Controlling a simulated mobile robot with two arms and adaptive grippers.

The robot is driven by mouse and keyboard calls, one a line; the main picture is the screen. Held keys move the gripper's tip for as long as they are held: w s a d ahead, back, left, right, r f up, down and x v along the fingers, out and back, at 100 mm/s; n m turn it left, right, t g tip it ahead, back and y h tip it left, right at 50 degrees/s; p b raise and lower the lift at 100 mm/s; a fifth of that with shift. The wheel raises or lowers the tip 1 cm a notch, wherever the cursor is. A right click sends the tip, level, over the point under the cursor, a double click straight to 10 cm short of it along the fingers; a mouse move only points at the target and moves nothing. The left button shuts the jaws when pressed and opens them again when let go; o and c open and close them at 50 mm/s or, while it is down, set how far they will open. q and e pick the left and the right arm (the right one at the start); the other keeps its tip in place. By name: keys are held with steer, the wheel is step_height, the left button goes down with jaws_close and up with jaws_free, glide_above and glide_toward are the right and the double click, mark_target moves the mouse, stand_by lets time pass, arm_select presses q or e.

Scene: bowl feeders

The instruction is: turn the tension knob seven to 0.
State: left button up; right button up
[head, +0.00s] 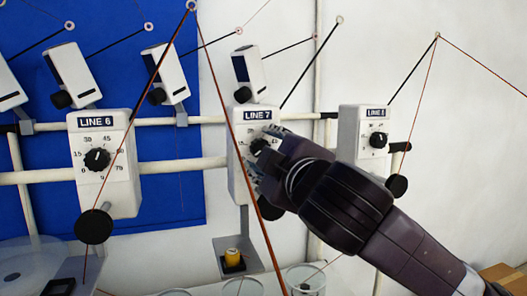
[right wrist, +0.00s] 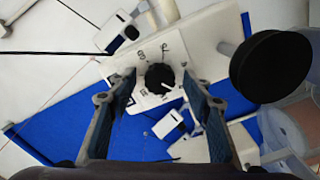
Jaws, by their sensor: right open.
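The tension knob seven (head: 258,146) is a black dial on the white LINE 7 box (head: 240,120) in the middle of the head view. The right wrist view shows the knob (right wrist: 160,78) face-on, with a white pointer mark and a rotated printed scale around it. I cannot read its setting. My right gripper (head: 262,157) reaches in from the lower right and covers part of the dial. In the right wrist view its two fingers (right wrist: 157,88) are open, one on each side of the knob, with gaps showing between them and it. My left gripper is not in view.
The LINE 6 box (head: 103,190) stands to the left and the LINE 8 box (head: 361,150) to the right, each with its own knob. Horizontal white rails carry them. Thin threads cross in front. A black disc (right wrist: 270,67) sits close to the right finger.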

steer(key=shift+s+d, duration=0.1)
steer(key=shift+s, duration=0.05)
steer(key=v, duration=1.1)
steer(key=shift+s, duration=0.3)
steer(key=shift+d, duration=0.1)
